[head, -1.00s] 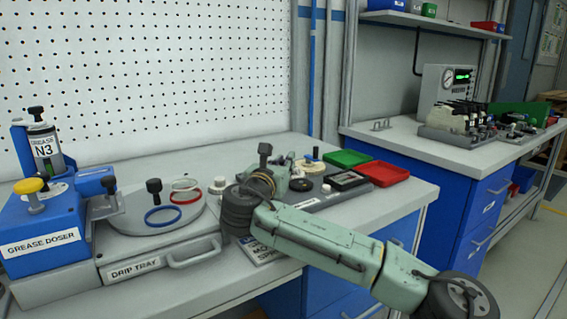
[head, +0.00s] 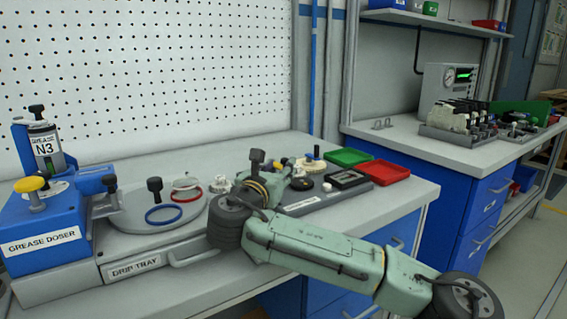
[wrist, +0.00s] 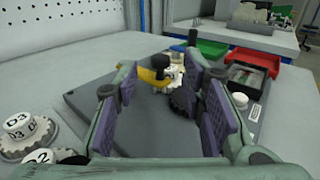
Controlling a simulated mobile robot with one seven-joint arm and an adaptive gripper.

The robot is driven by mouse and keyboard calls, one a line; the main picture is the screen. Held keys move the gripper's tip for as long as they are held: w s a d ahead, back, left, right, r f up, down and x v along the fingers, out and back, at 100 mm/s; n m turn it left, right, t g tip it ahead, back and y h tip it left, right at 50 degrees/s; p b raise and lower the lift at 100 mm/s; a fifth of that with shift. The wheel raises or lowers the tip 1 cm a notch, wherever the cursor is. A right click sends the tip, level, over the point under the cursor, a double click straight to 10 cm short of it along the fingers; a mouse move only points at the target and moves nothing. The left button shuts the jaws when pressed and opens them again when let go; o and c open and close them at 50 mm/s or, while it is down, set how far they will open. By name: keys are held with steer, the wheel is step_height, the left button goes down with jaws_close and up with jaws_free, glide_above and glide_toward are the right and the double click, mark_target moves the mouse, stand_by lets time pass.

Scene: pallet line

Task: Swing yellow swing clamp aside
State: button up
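The yellow swing clamp (wrist: 150,75) shows in the wrist view, with a black knob (wrist: 160,62) near its right end. It lies beyond my fingers, framed between them, over a dark grey plate (wrist: 85,92). In the head view the clamp (head: 309,159) is small, behind my gripper. My gripper (wrist: 166,92) is open and empty in the wrist view, its purple pads well apart. A white toothed part (wrist: 175,76) and a dark toothed disc (wrist: 182,103) show between the pads. In the head view my arm's links hide most of the gripper.
Green (head: 348,157) and red (head: 384,173) trays stand right of the clamp. White knobs marked D3 (wrist: 22,128) and D2 (wrist: 50,158) lie at the wrist view's lower left. The grease doser (head: 40,228) and drip tray (head: 138,268) are at the left of the bench.

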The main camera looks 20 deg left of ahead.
steer(key=s, duration=0.7)
steer(key=shift+s, duration=0.2)
